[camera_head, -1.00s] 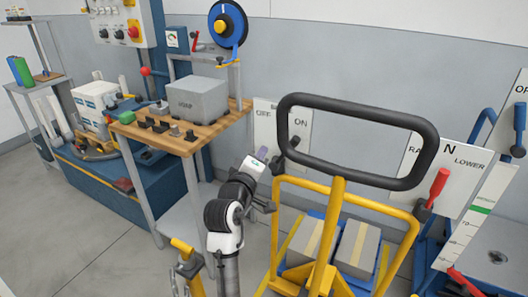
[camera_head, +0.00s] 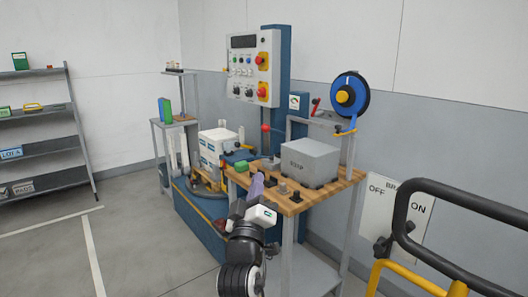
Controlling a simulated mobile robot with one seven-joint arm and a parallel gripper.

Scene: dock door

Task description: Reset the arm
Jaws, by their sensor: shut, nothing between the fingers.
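My arm rises from the bottom middle of the view, with black joints and a white wrist section bearing a small green mark. My gripper (camera_head: 257,186) is at its upper end, with narrow purplish-grey fingers pointing up and away. The fingers are shut and hold nothing. In the picture they overlap the left front part of the wooden-topped bench (camera_head: 331,189); I cannot tell the gap between them.
A grey box (camera_head: 310,163) and small dark blocks sit on the bench. A blue reel (camera_head: 350,95) and control panel (camera_head: 250,67) stand behind. Shelves (camera_head: 38,110) stand at far left; floor (camera_head: 140,240) is clear at left.

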